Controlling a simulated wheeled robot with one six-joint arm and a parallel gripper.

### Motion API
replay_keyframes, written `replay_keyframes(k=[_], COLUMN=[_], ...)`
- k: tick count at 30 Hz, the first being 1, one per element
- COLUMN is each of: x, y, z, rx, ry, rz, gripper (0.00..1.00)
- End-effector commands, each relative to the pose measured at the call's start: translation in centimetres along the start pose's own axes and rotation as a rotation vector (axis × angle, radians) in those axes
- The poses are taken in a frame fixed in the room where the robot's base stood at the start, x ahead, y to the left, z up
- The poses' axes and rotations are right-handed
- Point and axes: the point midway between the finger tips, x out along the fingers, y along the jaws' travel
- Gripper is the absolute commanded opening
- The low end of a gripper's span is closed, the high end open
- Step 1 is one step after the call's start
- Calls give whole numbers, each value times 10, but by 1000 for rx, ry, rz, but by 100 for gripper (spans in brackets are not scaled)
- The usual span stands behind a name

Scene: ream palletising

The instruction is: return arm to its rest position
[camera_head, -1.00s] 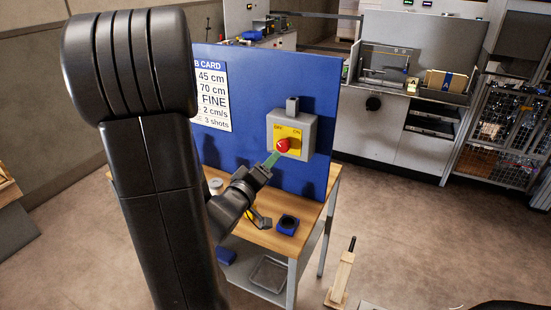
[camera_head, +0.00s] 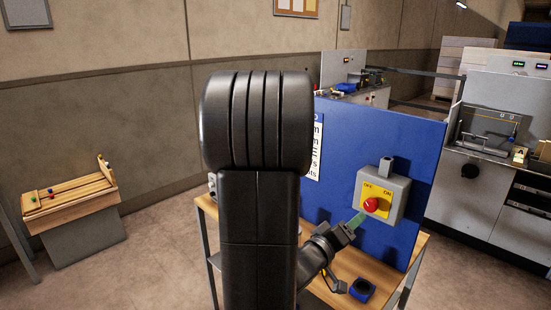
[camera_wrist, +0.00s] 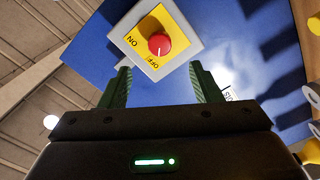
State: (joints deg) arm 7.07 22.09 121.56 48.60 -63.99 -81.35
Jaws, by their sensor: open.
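My gripper (camera_head: 356,222) is just in front of the switch box on the blue panel. In the wrist view my gripper (camera_wrist: 162,88) shows two green fingers spread apart with nothing between them. A red rotary knob (camera_head: 370,205) sits on a yellow plate marked OFF and ON, on a grey box (camera_head: 393,205). In the wrist view the red knob (camera_wrist: 159,44) lies beyond the fingertips, apart from them. My arm covers the left part of the panel and much of the bench in the head view.
The blue panel (camera_head: 415,150) stands on a wooden bench (camera_head: 412,250). A blue object (camera_head: 362,289) lies on the bench below the box. A wooden stand with small coloured pieces (camera_head: 70,200) is at the left. Grey machines (camera_head: 470,190) stand at the right. Floor between stand and bench is clear.

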Motion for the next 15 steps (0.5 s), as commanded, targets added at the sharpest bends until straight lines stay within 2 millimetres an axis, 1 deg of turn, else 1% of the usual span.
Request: replay_keyframes(k=[1,9,15], x=[10,64,96], y=[2,2,2], z=[0,0,0], rx=[1,1,1], ry=[-4,-4,-2], rz=[4,2,2], gripper=[58,58,58])
